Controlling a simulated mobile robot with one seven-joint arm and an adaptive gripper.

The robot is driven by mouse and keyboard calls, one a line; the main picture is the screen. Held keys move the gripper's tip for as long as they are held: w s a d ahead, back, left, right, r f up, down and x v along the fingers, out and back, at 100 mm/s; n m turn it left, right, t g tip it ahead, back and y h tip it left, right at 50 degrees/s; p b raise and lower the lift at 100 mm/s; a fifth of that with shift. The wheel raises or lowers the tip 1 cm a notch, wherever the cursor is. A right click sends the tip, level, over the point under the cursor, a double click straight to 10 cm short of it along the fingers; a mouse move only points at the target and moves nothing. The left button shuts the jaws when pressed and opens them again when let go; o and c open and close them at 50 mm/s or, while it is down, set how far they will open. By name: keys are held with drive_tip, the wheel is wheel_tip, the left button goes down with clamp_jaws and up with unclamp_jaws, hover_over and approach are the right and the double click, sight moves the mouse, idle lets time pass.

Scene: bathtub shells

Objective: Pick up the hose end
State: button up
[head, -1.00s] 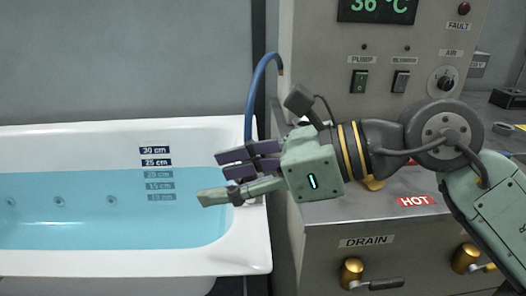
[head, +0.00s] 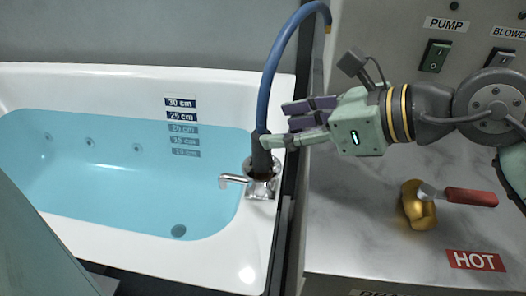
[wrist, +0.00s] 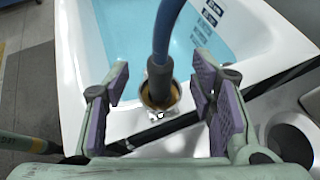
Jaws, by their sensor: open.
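The hose end (head: 262,158) is a dark grey cuff on a blue hose (head: 274,70). It stands upright in a holder on the tub's right rim, beside a chrome spout (head: 235,180). My gripper (head: 287,122) is open, its fingers pointing left at the hose near the top of the cuff. In the wrist view the hose end (wrist: 159,82) appears between the spread fingers and slightly beyond them. No grip on it shows. The cuff's bottom sits within a brownish ring of the holder.
The white bathtub (head: 258,245) holds blue water. The panel with switches (head: 435,55) rises behind my arm.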

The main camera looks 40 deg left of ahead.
sight(266, 131)
drive_tip(key=p+x, duration=0.1)
drive_tip(key=x, duration=0.4)
drive_tip(key=shift+a+f, duration=0.2)
drive_tip(key=shift+a, duration=0.1)
clamp_jaws()
idle(0.5)
